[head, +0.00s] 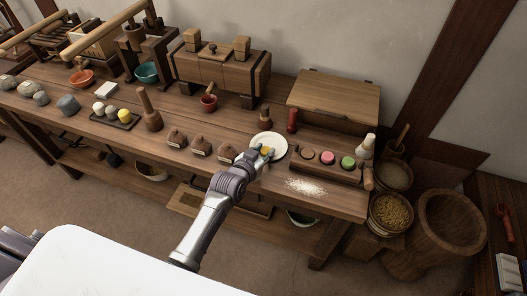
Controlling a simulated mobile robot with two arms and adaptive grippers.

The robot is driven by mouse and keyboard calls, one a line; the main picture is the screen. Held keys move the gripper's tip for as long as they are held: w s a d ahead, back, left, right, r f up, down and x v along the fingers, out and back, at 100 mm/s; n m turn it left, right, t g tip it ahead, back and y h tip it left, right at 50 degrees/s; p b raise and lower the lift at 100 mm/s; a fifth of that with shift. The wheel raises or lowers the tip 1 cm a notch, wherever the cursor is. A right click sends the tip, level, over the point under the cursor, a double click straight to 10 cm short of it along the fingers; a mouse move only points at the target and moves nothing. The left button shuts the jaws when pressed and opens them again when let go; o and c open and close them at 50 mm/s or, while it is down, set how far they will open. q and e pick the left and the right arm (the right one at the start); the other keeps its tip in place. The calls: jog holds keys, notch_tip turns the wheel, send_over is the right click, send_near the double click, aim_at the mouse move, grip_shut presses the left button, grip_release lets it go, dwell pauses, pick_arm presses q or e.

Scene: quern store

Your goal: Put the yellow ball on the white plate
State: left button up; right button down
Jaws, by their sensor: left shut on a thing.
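The white plate (278,141) lies on the wooden bench, right of the middle. My left gripper (265,151) is over the plate's front left part. It is shut on the yellow ball (265,149), which shows only in part between the fingers. I cannot tell whether the ball touches the plate. My right gripper is not in view.
Another yellow round piece (125,115) sits on a dark tray (128,124) at the left. Brown mounds (226,151) stand left of the plate. A wooden holder (323,171) with coloured rounds and white powder (305,187) lie to the right. A red pestle-like piece (292,120) stands behind.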

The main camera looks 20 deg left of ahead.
pick_arm(q)
jog(key=o, duration=0.6)
jog(key=shift+f, duration=0.15)
jog(key=shift+c, duration=0.2)
jog(key=shift+r, duration=0.25)
jog(key=p+v, duration=0.1)
jog(key=v, duration=1.1)
